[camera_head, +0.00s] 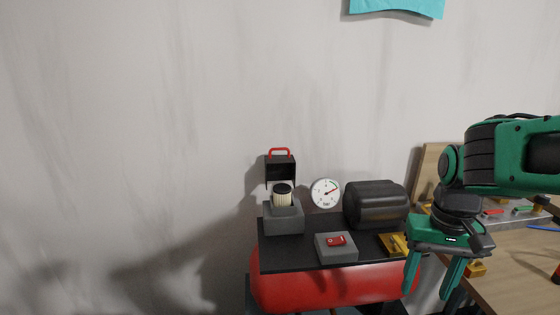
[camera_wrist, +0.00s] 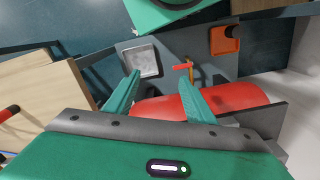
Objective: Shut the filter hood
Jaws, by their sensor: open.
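The filter hood (camera_head: 280,168) is a dark box-shaped cover with a red handle (camera_head: 279,151) on top. It stands raised above the cream filter (camera_head: 283,198), which sits exposed in a grey housing (camera_head: 284,217) at the left end of the compressor's black top plate. My gripper (camera_head: 433,287) is open and empty, pointing down to the right of the compressor, well apart from the hood. In the wrist view its two green fingers (camera_wrist: 157,97) are spread, with part of the red tank (camera_wrist: 237,95) beyond them. The hood does not show clearly in the wrist view.
A round gauge (camera_head: 325,193), a black motor (camera_head: 376,204) and a grey box with a red switch (camera_head: 336,241) stand on the compressor right of the filter. A wooden workbench (camera_head: 510,262) with tools is at the right. Open space lies above the compressor.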

